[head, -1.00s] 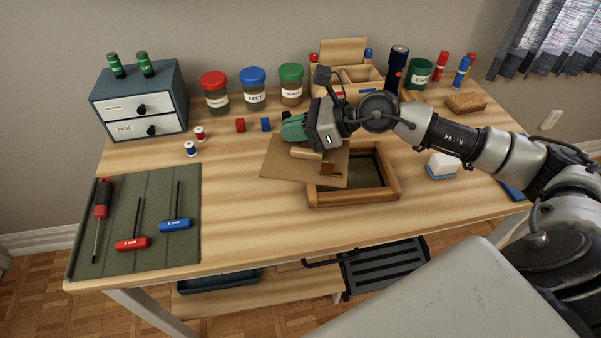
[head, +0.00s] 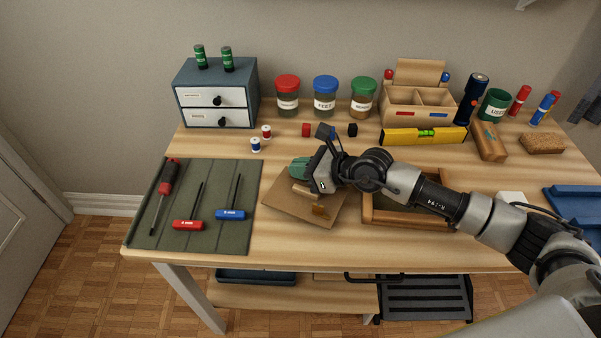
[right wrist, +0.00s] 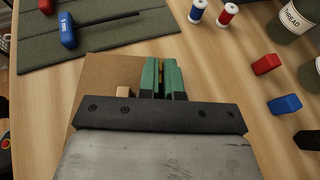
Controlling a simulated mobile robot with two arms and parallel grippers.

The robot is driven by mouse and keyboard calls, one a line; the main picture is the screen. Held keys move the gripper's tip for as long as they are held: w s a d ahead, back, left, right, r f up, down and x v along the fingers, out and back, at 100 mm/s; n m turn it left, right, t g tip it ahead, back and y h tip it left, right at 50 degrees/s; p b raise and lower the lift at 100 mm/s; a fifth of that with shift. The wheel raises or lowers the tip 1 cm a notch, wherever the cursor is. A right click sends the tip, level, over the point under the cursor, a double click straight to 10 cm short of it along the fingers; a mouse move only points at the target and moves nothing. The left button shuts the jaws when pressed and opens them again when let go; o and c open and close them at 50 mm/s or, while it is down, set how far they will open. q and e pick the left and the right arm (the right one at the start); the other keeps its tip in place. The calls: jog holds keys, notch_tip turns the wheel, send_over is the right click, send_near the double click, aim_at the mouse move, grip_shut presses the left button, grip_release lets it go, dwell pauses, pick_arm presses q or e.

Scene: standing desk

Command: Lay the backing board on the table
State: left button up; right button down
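The backing board (head: 292,204) is a flat brown square with a light wood block (head: 304,190) and a darker brown piece on its upper face. It lies flat or nearly flat over the table, between the green mat and the wooden frame; I cannot tell whether it touches the table. My right gripper (head: 300,168) is at its far side, with green fingers closed to a narrow gap on it. In the right wrist view the fingers (right wrist: 162,78) are over the board (right wrist: 98,70); the grip point is partly hidden. My left gripper is out of view.
The wooden frame (head: 368,208) is just right of the board, partly under my right arm. The green mat (head: 149,225) with several tools is to the left. Red (head: 306,130) and black (head: 353,130) blocks and two spools are behind. Bare table (head: 300,250) shows in front.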

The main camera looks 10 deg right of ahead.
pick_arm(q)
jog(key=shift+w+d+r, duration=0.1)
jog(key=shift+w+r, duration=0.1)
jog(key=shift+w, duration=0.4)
pick_arm(e)
jog(key=shift+f, duration=0.9)
jog(key=shift+f, duration=0.1)
jog(key=c, duration=1.7)
grip_release()
jog(key=o, duration=0.4)
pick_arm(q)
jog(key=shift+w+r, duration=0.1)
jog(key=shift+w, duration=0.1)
pick_arm(e)
jog(key=v, duration=0.6)
jog(key=shift+s+d, duration=0.1)
jog(key=shift+d, duration=0.05)
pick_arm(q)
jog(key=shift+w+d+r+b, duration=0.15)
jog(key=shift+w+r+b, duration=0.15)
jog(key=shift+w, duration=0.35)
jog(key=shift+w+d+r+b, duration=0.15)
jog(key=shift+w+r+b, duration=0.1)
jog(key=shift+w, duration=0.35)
pick_arm(e)
jog(key=v, duration=0.5)
jog(key=shift+s+d+r, duration=0.2)
jog(key=shift+s+r, duration=0.05)
jog(key=shift+r, duration=0.05)
